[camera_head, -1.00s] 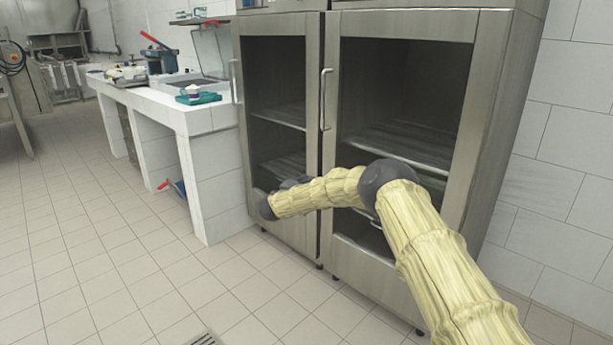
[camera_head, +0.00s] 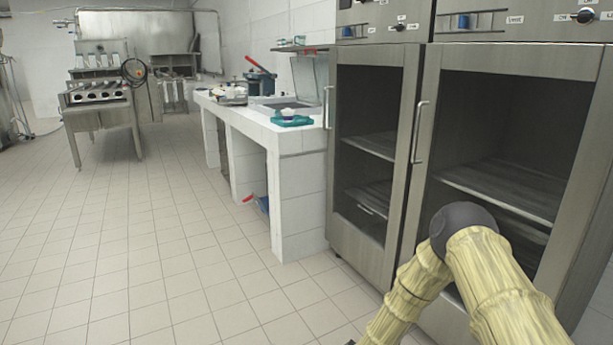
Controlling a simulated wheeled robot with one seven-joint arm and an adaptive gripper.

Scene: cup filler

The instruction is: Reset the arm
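My arm, in a pale yellow ribbed cover with a dark grey joint, rises from the lower right of the head view and bends at the joint. Its far part runs down and to the left, out of the bottom edge. My gripper is not in view; at most a small dark bit of the wrist shows at the bottom edge. I cannot see whether it holds anything.
A steel cabinet (camera_head: 343,233) with glass doors stands close behind my arm. A white tiled counter (camera_head: 297,190) holds a teal tray (camera_head: 291,121) and other items. A steel table (camera_head: 102,112) stands far left. The tiled floor (camera_head: 150,250) is clear.

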